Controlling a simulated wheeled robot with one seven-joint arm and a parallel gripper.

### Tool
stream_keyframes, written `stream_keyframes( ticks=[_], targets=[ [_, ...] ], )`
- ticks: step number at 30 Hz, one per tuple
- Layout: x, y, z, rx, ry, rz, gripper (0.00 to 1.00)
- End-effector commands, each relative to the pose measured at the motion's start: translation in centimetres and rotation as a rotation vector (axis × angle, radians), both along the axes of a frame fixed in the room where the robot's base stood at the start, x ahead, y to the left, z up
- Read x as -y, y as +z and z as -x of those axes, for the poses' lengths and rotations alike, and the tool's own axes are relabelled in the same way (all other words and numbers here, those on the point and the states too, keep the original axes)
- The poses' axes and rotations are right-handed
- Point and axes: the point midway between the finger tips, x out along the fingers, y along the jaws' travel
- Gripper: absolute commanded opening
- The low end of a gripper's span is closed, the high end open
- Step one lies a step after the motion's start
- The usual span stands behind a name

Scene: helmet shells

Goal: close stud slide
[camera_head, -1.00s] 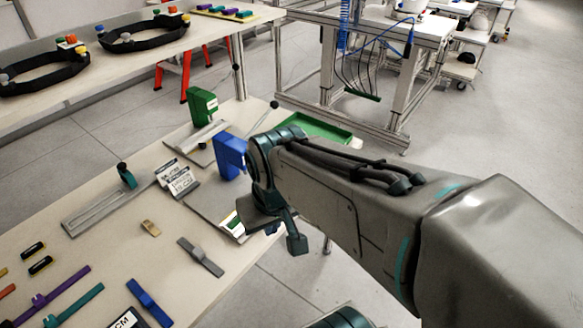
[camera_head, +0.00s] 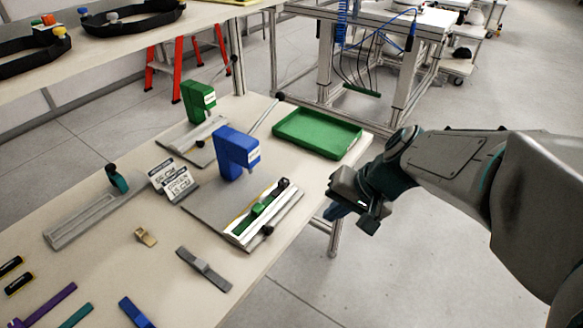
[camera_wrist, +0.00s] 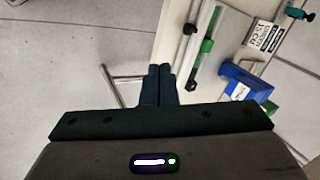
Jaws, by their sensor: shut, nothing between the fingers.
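The stud slide is a pale rail fixture (camera_head: 280,217) at the near right of the blue press (camera_head: 236,152), with a green strip (camera_head: 258,213) and black knobs lying along it. It also shows in the wrist view, with the green piece (camera_wrist: 206,46) on the rail. My gripper (camera_head: 337,211) is to the right of the fixture, beyond the table's edge and apart from it. In the wrist view my gripper (camera_wrist: 159,70) has its two fingers together with nothing between them. I cannot tell the slide's exact position.
A green tray (camera_head: 318,134) sits at the table's back right corner. A green press (camera_head: 196,102) stands behind the blue one. Sign cards (camera_head: 174,180), a grey strap (camera_head: 203,268) and a tan clip (camera_head: 146,237) lie to the left. Open floor is right of the table.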

Motion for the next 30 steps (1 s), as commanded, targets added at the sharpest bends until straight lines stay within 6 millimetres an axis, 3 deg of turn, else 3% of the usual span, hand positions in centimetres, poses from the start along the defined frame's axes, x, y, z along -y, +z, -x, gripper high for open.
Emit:
stream_keyframes(
  ticks=[1, 3, 9, 14, 19, 30],
  targets=[
    [0.1, -2.2, -1.4, -0.002, -0.051, -0.063, 0.0],
    [0.2, -3.2, -3.2, 0.009, -0.118, -0.145, 0.0],
    [1.1, -4.8, -7.0, 0.046, -0.259, -0.291, 0.0],
    [1.4, -5.2, -8.2, 0.06, -0.298, -0.327, 0.0],
    [0.1, -6.7, -9.2, 0.058, -0.298, -0.33, 0.0],
    [-4.4, -12.1, -12.6, 0.057, -0.298, -0.328, 0.0]
  ],
)
